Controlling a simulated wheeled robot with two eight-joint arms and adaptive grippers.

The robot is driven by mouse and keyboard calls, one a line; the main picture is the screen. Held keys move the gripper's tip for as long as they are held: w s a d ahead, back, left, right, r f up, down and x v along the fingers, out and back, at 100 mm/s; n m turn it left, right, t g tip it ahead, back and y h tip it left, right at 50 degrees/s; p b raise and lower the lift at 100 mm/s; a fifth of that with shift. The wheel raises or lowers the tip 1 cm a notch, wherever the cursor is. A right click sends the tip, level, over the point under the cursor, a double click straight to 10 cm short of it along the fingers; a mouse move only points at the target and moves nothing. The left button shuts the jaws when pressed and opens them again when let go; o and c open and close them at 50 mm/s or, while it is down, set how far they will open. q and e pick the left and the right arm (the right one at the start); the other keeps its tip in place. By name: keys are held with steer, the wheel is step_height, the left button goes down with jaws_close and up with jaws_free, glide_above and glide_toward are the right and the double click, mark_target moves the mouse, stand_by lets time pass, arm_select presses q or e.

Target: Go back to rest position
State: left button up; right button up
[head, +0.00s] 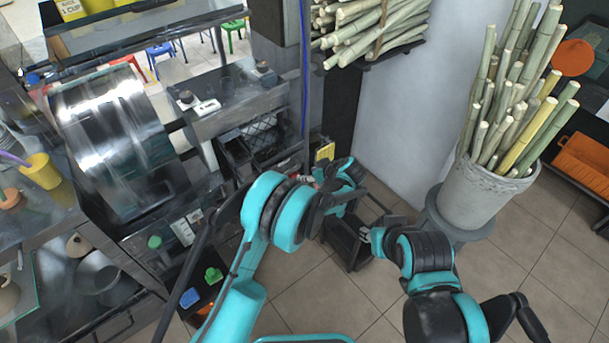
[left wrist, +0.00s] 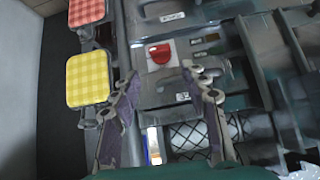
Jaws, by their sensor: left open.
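My left arm, teal and black, reaches up through the middle of the head view. Its gripper, at the arm's far end (head: 322,178), is small and partly hidden by my own links there. In the left wrist view the two fingers of my left gripper (left wrist: 163,100) stand wide apart with nothing between them. Dark machine parts lie beyond the fingers. My right arm shows at the lower right of the head view, bent over the floor.
A shiny metal drum (head: 112,140) stands at left. A grey pot (head: 470,195) of sugarcane stands at right on a stool. More cane (head: 370,30) lies on a wall shelf. A dark bin (head: 345,240) stands near my arms. Yellow (left wrist: 88,80) and red checked pads (left wrist: 86,11) show in the wrist view.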

arm_select(q)
steer(key=shift+s+d+r, duration=0.15)
stand_by(0.4)
steer(key=s+a+r+m+g+h, duration=0.1)
steer(key=s+a+r+m, duration=0.1)
steer(key=s+a+r, duration=0.55)
steer(key=s+a+r+m+h, duration=0.2)
steer(key=s+a+r, duration=0.3)
steer(key=a+r, duration=0.45)
steer(key=s+a+r+m+h, duration=0.1)
steer(key=s+a, duration=0.1)
steer(key=s, duration=0.8)
steer(key=s+a+r+m+t+h, duration=0.1)
steer(key=s+a+m, duration=0.1)
steer(key=s, duration=0.9)
steer(key=shift+a+r, duration=0.15)
steer(key=shift+a, duration=0.6)
